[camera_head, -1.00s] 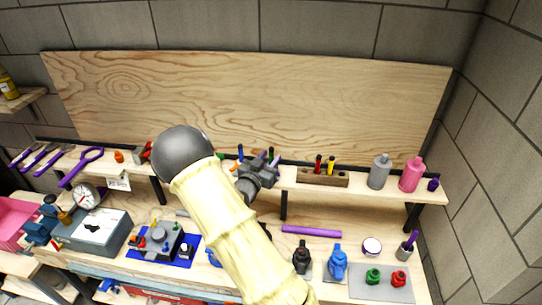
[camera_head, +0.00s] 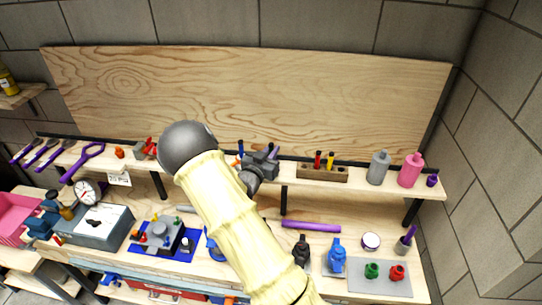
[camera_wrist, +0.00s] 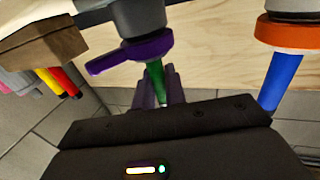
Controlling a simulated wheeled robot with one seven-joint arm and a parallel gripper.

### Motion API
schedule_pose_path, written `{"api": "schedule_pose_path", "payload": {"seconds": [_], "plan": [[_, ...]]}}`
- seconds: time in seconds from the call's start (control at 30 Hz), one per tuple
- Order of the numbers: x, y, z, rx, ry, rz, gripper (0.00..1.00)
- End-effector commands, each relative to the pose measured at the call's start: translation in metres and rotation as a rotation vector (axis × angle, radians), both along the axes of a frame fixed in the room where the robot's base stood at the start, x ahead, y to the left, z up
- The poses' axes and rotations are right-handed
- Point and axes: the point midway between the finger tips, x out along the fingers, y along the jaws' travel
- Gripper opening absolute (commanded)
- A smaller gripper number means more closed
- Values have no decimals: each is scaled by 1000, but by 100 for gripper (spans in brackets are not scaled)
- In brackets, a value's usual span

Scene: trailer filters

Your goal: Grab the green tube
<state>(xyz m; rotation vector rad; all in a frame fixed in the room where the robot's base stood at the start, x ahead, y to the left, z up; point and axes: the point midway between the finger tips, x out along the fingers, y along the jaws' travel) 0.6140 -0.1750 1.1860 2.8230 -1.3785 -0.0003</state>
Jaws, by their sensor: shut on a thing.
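The green tube (camera_wrist: 156,80) shows in the wrist view, below a purple collar (camera_wrist: 130,54) on a grey round body. My gripper (camera_wrist: 160,84) has its two purplish fingers on either side of the green tube and is shut on it. In the head view my gripper (camera_head: 271,154) is at the shelf, left of the wooden rack. The green tube cannot be made out there. A blue tube (camera_wrist: 280,82) with an orange collar (camera_wrist: 290,32) stands to the right in the wrist view.
A wooden rack (camera_head: 321,173) with red and yellow tubes stands right of my gripper on the shelf. A grey bottle (camera_head: 378,169) and a pink bottle (camera_head: 410,171) stand further right. The lower bench holds a purple bar (camera_head: 311,226) and several small items.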

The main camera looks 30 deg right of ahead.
Motion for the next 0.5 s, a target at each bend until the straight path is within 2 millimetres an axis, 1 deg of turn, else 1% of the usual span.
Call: {"api": "schedule_pose_path", "payload": {"seconds": [0.3, 0.5], "plan": [[0, 0, 1, 1, -1, 0, 0], [0, 0, 13, 1, -3, 0, 0]]}}
